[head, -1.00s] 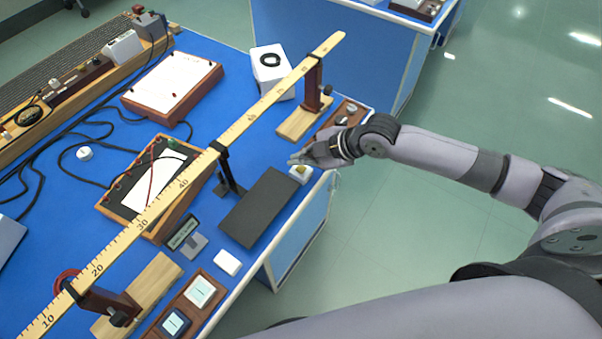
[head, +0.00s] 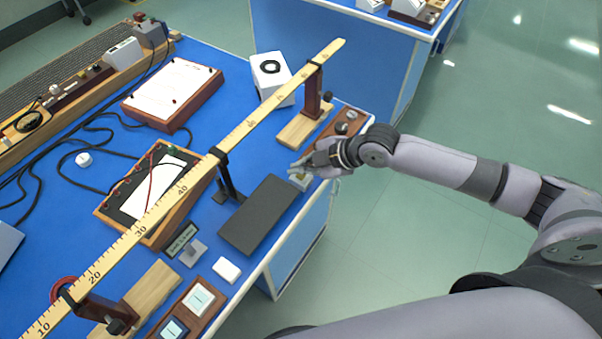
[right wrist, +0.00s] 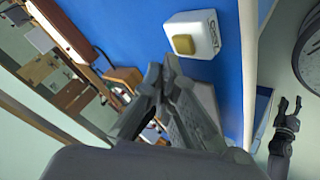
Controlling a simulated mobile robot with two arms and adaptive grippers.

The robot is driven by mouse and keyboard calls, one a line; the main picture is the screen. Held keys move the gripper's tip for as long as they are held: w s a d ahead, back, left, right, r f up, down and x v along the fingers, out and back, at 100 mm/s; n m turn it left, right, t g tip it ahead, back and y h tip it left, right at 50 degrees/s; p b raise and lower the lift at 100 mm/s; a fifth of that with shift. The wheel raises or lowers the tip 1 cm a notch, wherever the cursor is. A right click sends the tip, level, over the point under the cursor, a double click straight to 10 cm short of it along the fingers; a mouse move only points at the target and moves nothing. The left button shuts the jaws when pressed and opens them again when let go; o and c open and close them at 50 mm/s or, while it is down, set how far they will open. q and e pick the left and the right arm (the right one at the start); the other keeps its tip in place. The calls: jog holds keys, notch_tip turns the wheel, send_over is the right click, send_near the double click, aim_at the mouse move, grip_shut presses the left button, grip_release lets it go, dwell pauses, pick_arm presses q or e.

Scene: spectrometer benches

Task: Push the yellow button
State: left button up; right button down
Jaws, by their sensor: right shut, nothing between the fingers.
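The yellow button (right wrist: 183,44) is a square cap on a small white box (right wrist: 205,24) with dark lettering on one side, on the blue bench top in the right wrist view. In the head view the box (head: 302,182) sits near the bench's right edge, partly hidden by my right gripper (head: 294,168). The right gripper is shut and empty. In the right wrist view its fingertips (right wrist: 162,68) are close to the box and show just below the button. I cannot tell whether they touch it. My left gripper is not in the head view.
A long yellow ruler (head: 215,152) on stands crosses the bench diagonally. A dark grey plate (head: 258,215) lies beside the button box. A wooden block with a stand (head: 303,127) is behind it. The bench's right edge is close, with open floor beyond.

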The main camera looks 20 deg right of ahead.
aim_at(301, 177)
jog(key=shift+f, duration=0.15)
dwell(0.4)
jog(key=shift+f, duration=0.3)
jog(key=shift+f+b, duration=0.4)
jog(key=shift+f, duration=0.1)
dwell(0.6)
jog(key=shift+r, duration=0.15)
jog(key=shift+r+p, duration=0.8)
jog(key=shift+p, duration=0.1)
notch_tip(301, 177, up, 5)
jog(key=p, duration=0.4)
jog(key=shift+p, duration=0.3)
